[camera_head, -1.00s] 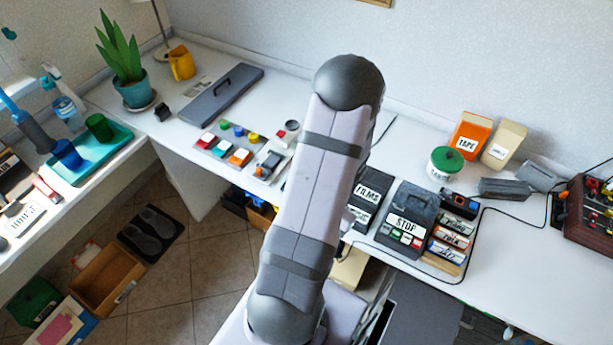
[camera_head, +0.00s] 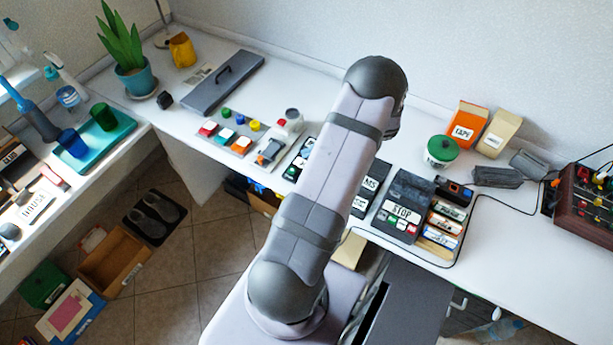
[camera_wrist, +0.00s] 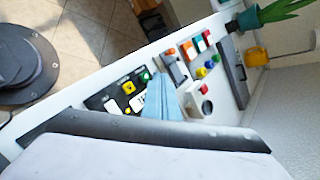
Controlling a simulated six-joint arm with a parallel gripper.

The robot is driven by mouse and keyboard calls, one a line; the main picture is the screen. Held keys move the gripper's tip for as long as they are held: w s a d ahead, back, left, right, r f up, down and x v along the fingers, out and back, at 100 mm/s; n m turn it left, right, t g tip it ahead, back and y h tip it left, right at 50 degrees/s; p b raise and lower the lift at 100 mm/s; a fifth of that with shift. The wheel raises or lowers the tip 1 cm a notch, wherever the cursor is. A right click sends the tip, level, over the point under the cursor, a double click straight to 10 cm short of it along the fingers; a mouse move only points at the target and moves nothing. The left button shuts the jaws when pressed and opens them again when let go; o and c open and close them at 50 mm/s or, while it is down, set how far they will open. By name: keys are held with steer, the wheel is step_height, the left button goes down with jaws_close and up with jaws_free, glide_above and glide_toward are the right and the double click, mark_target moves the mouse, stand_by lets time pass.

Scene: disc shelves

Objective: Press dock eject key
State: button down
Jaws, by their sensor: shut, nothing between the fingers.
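My gripper (camera_wrist: 160,98) shows in the wrist view as pale blue fingers, shut and empty. The fingers overlap a dark panel (camera_wrist: 92,104) with a green button (camera_wrist: 145,77), a yellow button (camera_wrist: 128,87) and white labels. Whether they touch it I cannot tell. In the head view my arm hides the gripper and part of a dark device (camera_head: 297,160) on the desk. Right of the arm stands a dark unit marked STOP (camera_head: 390,218) with small coloured keys. No label I can read names the dock eject key.
A block of coloured buttons (camera_head: 240,146) and a grey case (camera_head: 225,85) lie left of my arm. Striped cartridges (camera_head: 445,225), a green-lidded jar (camera_head: 441,152) and a cable stand to the right. The right front desk is mostly clear.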

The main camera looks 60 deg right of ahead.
steer(key=shift+f, duration=0.2)
steer(key=shift+f+b, duration=3.1)
steer(key=shift+f, duration=1.2)
steer(key=shift+f, duration=0.15)
steer(key=shift+f+b, duration=0.25)
steer(key=shift+b, duration=0.2)
steer(key=shift+f+b, duration=0.45)
steer(key=shift+r, duration=0.15)
steer(key=shift+r+p, duration=0.55)
steer(key=shift+r, duration=0.2)
steer(key=shift+r, duration=0.15)
steer(key=shift+r+p, duration=1.7)
steer(key=shift+r, duration=0.7)
